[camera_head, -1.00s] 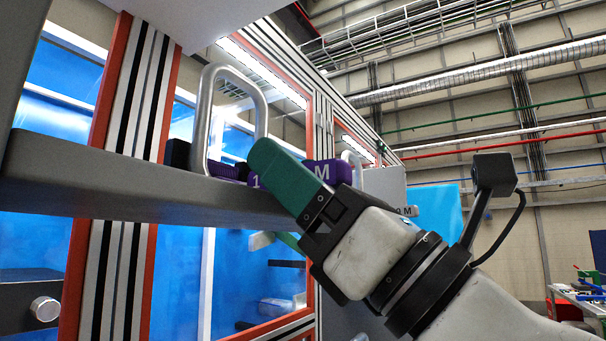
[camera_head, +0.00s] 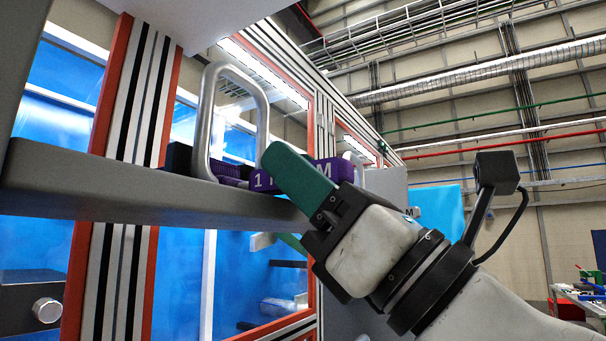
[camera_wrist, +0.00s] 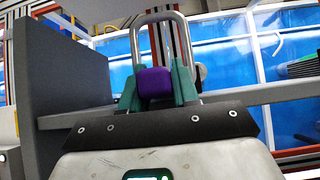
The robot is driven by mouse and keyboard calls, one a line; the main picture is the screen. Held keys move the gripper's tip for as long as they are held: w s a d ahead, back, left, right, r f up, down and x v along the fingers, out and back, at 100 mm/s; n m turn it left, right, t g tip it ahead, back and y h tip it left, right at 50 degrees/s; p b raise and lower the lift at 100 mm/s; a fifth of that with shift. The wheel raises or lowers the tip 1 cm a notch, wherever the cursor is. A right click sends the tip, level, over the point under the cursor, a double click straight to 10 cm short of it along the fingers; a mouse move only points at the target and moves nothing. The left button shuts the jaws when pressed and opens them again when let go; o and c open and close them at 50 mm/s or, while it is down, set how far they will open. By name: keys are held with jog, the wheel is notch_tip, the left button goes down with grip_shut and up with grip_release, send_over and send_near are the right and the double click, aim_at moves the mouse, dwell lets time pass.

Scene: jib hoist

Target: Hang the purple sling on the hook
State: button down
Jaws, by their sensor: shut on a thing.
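The purple sling (camera_head: 327,170) lies on a grey shelf (camera_head: 120,192), with white lettering on its purple body, a "1" and an "M". A tall silver metal loop (camera_head: 206,125) stands upright at its left end. My gripper (camera_head: 285,168) reaches in from the right, and its green fingers hide the middle of the lettering. In the wrist view the purple body (camera_wrist: 154,83) sits between the two green fingers, with the silver loop (camera_wrist: 137,45) rising behind it. My gripper is shut on the sling. I cannot make out the hook in either view.
A grey upright panel (camera_wrist: 62,80) is close on the left in the wrist view. Framed clear panels (camera_head: 270,125) stand behind the shelf. Open space lies to the right.

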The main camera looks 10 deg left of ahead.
notch_tip(320, 180, up, 3)
jog(key=shift+f+p, duration=0.2)
jog(key=shift+p, duration=0.55)
jog(key=shift+r, duration=1.05)
